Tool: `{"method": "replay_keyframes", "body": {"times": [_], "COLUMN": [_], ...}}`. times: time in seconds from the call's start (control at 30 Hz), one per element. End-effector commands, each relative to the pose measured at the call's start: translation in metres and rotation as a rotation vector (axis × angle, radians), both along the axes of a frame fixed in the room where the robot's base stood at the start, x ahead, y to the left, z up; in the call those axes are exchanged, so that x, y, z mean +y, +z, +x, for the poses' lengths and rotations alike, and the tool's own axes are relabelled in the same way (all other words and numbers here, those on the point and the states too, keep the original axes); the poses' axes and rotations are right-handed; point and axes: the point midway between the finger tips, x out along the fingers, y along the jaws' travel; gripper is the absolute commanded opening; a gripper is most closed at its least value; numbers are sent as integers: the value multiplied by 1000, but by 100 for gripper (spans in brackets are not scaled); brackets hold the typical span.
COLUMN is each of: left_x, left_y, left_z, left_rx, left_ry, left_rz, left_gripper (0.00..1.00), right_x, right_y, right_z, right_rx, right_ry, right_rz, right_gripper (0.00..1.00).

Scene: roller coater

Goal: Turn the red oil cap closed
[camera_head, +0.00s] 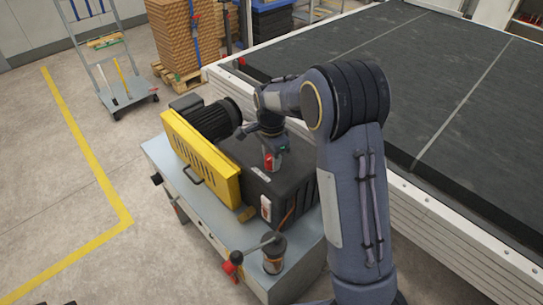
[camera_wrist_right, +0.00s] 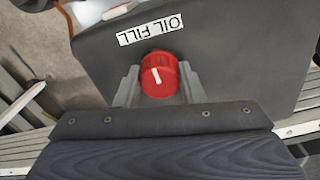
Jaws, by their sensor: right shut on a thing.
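The red oil cap (camera_wrist_right: 158,75) sits on the dark machine housing (camera_wrist_right: 220,45), beside a white "OIL FILL" label (camera_wrist_right: 151,31). A white line on the cap's top runs nearly along the picture's vertical, slightly tilted. My right gripper (camera_wrist_right: 158,88) is shut on the cap, with one grey finger at each side. In the head view the cap (camera_head: 268,163) shows as a small red spot under my right gripper (camera_head: 271,154), which comes down from above. The cap's threads are hidden. My left gripper is not in view.
A yellow guard (camera_head: 200,155) and a black motor (camera_head: 216,119) stand left of the housing on a grey base. A lever with a red part (camera_head: 232,265) is in front. The wide dark conveyor bed (camera_head: 440,90) lies right. Open floor is left.

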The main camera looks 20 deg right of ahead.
Motion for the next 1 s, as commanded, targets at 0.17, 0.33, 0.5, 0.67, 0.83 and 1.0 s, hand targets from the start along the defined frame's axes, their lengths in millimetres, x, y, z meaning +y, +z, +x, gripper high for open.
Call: {"method": "replay_keyframes", "body": {"times": [0.17, 0.33, 0.5, 0.67, 0.83, 1.0], "left_x": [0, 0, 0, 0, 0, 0], "left_y": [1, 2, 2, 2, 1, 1], "left_z": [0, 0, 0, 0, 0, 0], "left_rx": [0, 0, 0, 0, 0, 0], "left_ry": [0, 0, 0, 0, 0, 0], "left_rz": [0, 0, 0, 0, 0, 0], "left_gripper": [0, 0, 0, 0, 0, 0], "right_x": [-1, -1, -1, -1, -1, 0], "right_y": [2, 2, 2, 2, 1, 1], "right_z": [2, 2, 2, 2, 1, 1], "right_rx": [-7, -7, -7, -6, -3, -2], "right_ry": [-32, -42, -42, -42, -40, -39], "right_rz": [-1, -1, -1, -1, -1, -1], "right_gripper": [13, 13, 13, 43, 57, 57]}}
